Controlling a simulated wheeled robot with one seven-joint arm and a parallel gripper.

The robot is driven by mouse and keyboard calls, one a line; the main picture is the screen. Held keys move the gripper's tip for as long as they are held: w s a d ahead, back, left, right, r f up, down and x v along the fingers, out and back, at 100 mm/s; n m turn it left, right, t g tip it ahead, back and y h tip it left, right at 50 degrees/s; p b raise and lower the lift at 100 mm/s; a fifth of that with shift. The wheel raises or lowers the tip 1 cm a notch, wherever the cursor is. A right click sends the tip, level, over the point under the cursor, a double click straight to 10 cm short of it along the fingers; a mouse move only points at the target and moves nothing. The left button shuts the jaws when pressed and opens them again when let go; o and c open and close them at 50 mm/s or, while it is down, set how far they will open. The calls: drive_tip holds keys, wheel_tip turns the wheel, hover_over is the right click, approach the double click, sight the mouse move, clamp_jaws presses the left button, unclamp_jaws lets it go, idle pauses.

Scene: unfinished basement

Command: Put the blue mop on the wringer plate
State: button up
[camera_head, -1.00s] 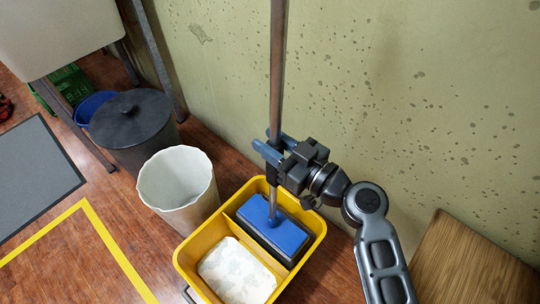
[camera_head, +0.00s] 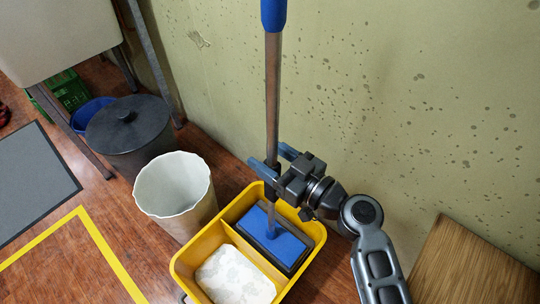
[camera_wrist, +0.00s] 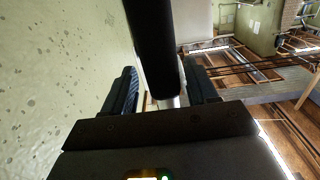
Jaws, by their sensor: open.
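The blue mop has a metal handle (camera_head: 273,90) with a blue grip (camera_head: 273,14) at the top and a flat blue head (camera_head: 283,246). The head is inside the back right compartment of the yellow bucket (camera_head: 187,262), with a dark layer under it. The handle stands nearly upright. I cannot make out the wringer plate apart from this dark layer. My gripper (camera_head: 276,162) is open, with its two blue fingers on either side of the handle above the bucket. In the wrist view the dark handle part (camera_wrist: 152,40) passes between the fingers (camera_wrist: 160,88).
A white bin (camera_head: 180,187) stands left of the bucket, with a dark lidded bin (camera_head: 128,125) behind it. A spotted green wall (camera_head: 370,90) rises close behind. A wooden board (camera_head: 470,265) is at the lower right. Open floor with yellow tape (camera_head: 100,240) lies left.

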drive_tip(key=shift+d+r, duration=0.1)
drive_tip(key=v, duration=1.2)
drive_tip(key=shift+p, duration=0.3)
